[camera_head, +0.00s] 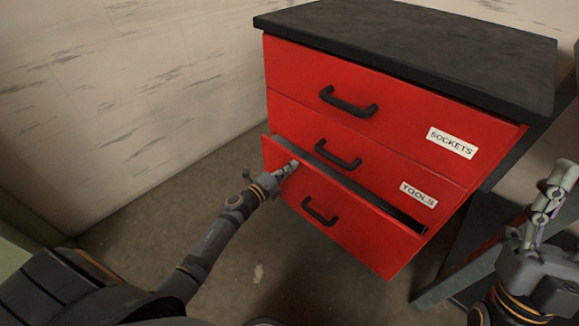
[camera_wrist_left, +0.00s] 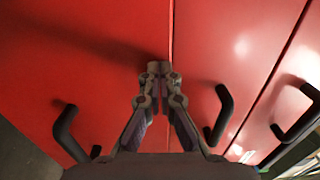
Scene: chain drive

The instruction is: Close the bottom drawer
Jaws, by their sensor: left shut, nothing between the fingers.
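The bottom drawer (camera_head: 335,232) of the red cabinet stands slightly out, with a dark gap along its top edge. It has a black handle (camera_head: 320,211) on its front. My left gripper (camera_head: 293,165) is shut and empty, its tips at the upper left of the bottom drawer's front, above and left of the handle. In the left wrist view the shut fingertips (camera_wrist_left: 159,68) are close against the red drawer front (camera_wrist_left: 95,60), beside its edge; contact is not certain. My right gripper (camera_head: 562,175) is raised at the right, away from the cabinet front; its finger opening is unclear.
Above are the middle drawer (camera_head: 385,170) labelled TOOLS and the top drawer (camera_head: 390,115) labelled SOCKETS, both flush. The cabinet has a dark top (camera_head: 410,45). A pale wall (camera_head: 110,90) stands at the left. A dark frame (camera_head: 455,270) is at the right.

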